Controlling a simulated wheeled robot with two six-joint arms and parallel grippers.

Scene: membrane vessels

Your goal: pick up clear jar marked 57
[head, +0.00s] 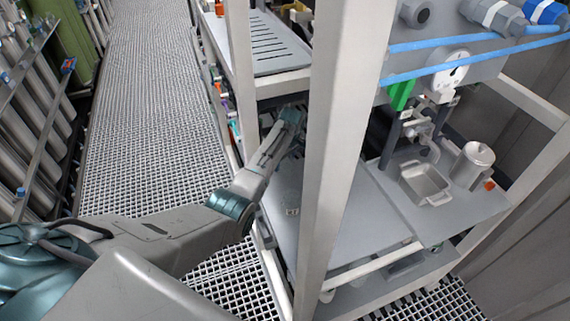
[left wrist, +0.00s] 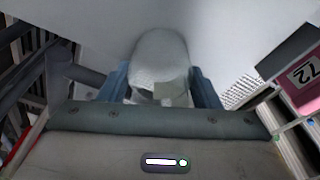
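A whitish, see-through jar (left wrist: 160,58) stands out between the two blue fingers of my left gripper (left wrist: 160,75) in the left wrist view. It has a pale label patch on its lower right side, with no number readable. The fingers are spread to about the jar's width, one on each side; I cannot tell whether they press on it. In the head view my left gripper (head: 291,122) reaches into the rack beside the front post, and the jar there is hidden or not clear. My right gripper is not in view.
The rack's thick post (head: 338,140) stands just right of my left gripper. A slotted upper shelf (head: 275,65) is above it and a grey lower shelf (head: 370,225) below. A metal pan (head: 424,184) and metal canister (head: 472,165) stand right. The grated aisle (head: 145,120) is clear.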

